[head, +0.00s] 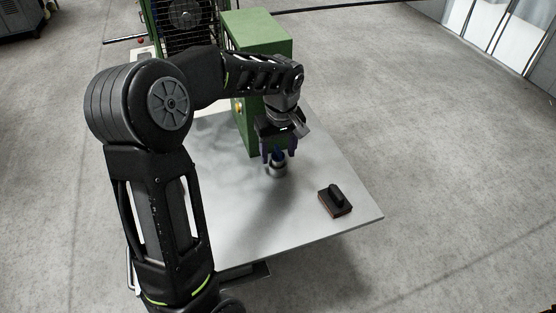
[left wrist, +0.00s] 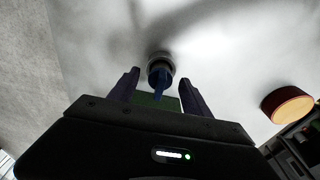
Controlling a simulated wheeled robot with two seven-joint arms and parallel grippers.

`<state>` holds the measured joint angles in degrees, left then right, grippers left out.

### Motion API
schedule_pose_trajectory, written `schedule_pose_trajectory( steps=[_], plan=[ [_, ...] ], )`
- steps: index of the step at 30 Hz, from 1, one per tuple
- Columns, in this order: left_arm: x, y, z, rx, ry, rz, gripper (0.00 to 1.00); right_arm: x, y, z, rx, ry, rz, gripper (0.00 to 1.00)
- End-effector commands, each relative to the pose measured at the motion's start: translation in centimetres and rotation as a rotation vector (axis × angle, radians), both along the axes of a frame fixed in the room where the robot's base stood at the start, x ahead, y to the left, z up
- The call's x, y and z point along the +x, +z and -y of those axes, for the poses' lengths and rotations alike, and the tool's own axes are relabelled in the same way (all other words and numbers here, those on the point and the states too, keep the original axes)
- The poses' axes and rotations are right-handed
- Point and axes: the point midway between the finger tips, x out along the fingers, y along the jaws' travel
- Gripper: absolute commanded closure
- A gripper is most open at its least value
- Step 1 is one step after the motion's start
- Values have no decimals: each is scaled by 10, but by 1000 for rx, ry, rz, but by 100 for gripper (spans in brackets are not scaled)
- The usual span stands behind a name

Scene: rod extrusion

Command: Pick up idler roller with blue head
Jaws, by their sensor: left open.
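The idler roller with a blue head stands on the grey table below my left gripper. Its metallic lower part (head: 277,171) shows in the head view, with the blue head just above it. In the left wrist view the roller (left wrist: 160,66) stands ahead of the fingers, its blue head pointing toward my gripper. My left gripper (head: 279,151) is open, its two dark purple fingers on either side of the blue head. In the left wrist view the left gripper (left wrist: 159,79) shows a gap between each finger and the head. My right gripper is not in view.
A green machine cabinet (head: 262,40) stands behind the gripper at the table's far side. A black-handled block (head: 336,200) lies on the table (head: 300,232) to the right. A red and yellow round object (left wrist: 287,104) shows at right in the left wrist view. The table's front is clear.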

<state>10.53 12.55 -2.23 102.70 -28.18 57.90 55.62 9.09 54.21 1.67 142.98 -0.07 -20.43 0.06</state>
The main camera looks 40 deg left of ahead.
Motion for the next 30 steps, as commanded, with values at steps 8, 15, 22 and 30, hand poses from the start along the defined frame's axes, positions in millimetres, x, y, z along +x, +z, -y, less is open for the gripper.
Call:
schedule_pose_trajectory(
  steps=[8,15,22,30],
  plan=[
    [0,0,0,0,0,0,62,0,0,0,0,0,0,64],
    [0,0,0,0,0,0,82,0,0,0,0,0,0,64],
    [0,0,0,0,0,0,100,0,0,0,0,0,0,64],
    [0,0,0,-1,0,1,100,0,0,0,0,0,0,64]
  ],
)
